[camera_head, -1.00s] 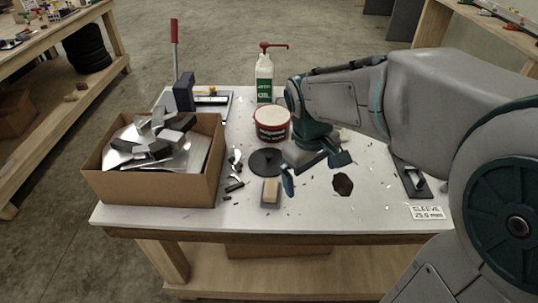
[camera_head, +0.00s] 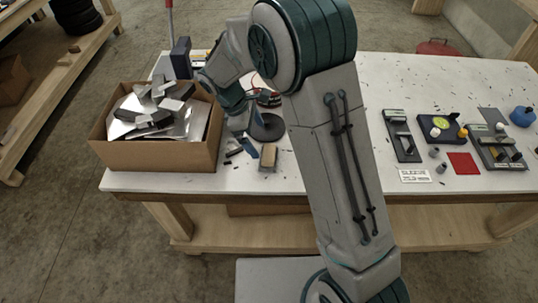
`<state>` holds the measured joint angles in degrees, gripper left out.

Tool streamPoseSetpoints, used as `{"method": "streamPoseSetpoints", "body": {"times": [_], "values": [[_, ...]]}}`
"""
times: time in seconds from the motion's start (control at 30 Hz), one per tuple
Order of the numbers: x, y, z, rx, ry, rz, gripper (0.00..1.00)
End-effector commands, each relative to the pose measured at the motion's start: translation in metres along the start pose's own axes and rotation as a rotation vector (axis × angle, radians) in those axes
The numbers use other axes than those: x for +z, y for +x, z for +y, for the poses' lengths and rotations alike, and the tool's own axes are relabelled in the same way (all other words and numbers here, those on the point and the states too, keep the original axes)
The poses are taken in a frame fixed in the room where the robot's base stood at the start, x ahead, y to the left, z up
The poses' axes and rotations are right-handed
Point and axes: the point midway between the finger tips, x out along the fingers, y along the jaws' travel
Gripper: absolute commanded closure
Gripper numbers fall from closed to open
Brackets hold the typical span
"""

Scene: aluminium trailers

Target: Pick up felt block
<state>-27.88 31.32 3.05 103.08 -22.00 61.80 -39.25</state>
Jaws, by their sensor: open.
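The felt block (camera_head: 269,155) is a small piece with a tan top and a grey lower layer. It lies near the table's front edge, right of the cardboard box. My gripper (camera_head: 246,132) is open and points down just left of and behind the block. One blue finger shows close beside the block's left side, and I cannot tell if it touches. The other finger is hard to make out behind my arm parts.
A cardboard box (camera_head: 156,155) of metal offcuts stands at the left. A dark round disc (camera_head: 268,128) lies behind the block. Right of my arm are a dark fixture (camera_head: 402,136), a sleeve label (camera_head: 415,176), a red square (camera_head: 463,163) and clear white tabletop (camera_head: 385,80).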

Motion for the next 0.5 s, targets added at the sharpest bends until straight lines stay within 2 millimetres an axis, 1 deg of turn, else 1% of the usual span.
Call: {"method": "streamPoseSetpoints", "body": {"times": [0.03,0.1,0.2,0.37,0.5], "values": [[0.001,0.010,-0.001,-0.004,0.000,-0.002,0.00],[0.001,0.021,-0.001,-0.003,0.001,-0.002,0.00],[0.001,0.032,-0.001,-0.002,0.000,-0.001,0.00],[0.002,0.042,-0.001,-0.001,0.001,-0.001,0.00],[0.005,0.060,-0.003,-0.004,0.002,-0.003,0.00]]}}
